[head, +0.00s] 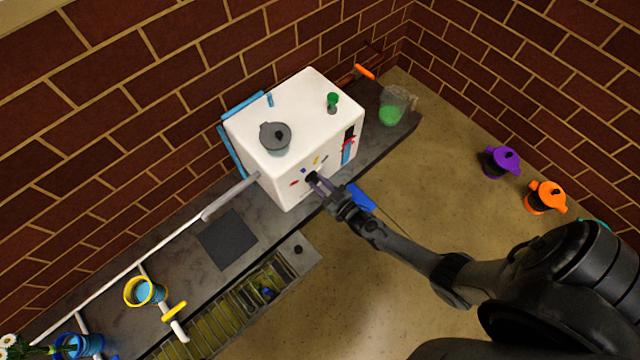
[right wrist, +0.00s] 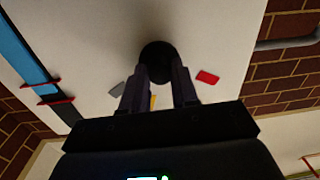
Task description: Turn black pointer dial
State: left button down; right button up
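The black dial (head: 312,176) is on the front face of the white box-shaped machine (head: 300,100), with small coloured marks around it. In the right wrist view the round dark dial (right wrist: 158,55) sits at the fingertips, between grey, yellow and red marks. My right gripper (head: 319,183) reaches the dial from the front right. Its fingers (right wrist: 160,76) are apart, overlapping the dial's lower edges, and panel shows between them. Whether they touch the dial I cannot tell. The dial's pointer direction is hidden or too dark to see. My left gripper is not in view.
A grey lidded knob piece (head: 275,137) and a green-topped knob (head: 332,102) are on the machine's top. A blue slider strip with red markers (head: 347,148) is right of the dial. A clear cup with green contents (head: 392,108) stands right on the counter.

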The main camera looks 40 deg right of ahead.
grip_shut()
